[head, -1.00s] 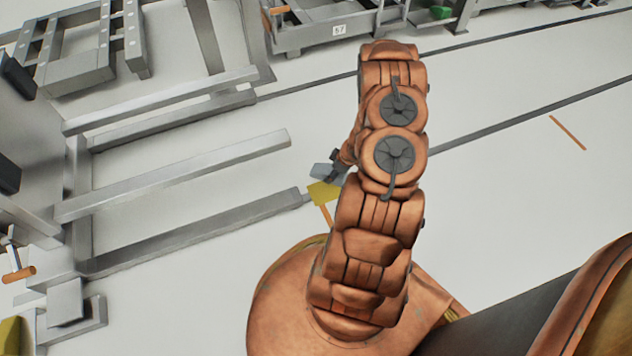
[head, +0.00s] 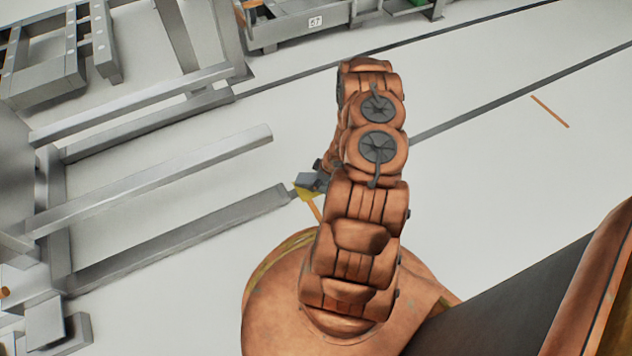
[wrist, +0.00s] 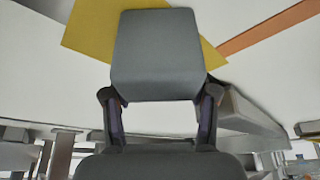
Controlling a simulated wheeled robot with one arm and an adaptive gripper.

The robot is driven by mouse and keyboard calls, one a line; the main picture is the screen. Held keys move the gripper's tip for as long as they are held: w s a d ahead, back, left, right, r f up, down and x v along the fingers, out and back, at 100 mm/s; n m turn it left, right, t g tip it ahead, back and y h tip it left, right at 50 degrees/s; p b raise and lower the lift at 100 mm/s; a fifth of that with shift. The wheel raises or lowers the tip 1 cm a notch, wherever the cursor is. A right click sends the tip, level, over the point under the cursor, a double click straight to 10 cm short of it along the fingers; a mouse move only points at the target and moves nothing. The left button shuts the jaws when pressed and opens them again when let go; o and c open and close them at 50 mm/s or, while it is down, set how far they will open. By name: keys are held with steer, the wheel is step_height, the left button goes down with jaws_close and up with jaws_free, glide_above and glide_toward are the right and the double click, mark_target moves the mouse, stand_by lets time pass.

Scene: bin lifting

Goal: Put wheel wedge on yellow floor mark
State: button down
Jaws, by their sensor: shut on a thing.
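The wheel wedge (wrist: 158,55) is a grey block held between the two fingers of my gripper (wrist: 158,108) in the wrist view. My gripper is shut on it. The yellow floor mark (wrist: 88,28) shows behind the wedge, on both sides of it; the wedge covers its middle. In the head view the wedge (head: 311,180) is small and grey beside my arm, overlapping the yellow mark (head: 303,193). I cannot tell whether the wedge touches the floor. My arm hides most of the gripper in the head view.
A metal frame with long grey bars (head: 190,235) lies left of the mark, one bar ending close to it. An orange floor line (head: 315,210) runs from the mark. A metal cart (head: 318,22) stands at the back.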

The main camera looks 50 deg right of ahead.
steer(key=shift+c, duration=1.6)
jaws_free()
steer(key=shift+f, duration=0.1)
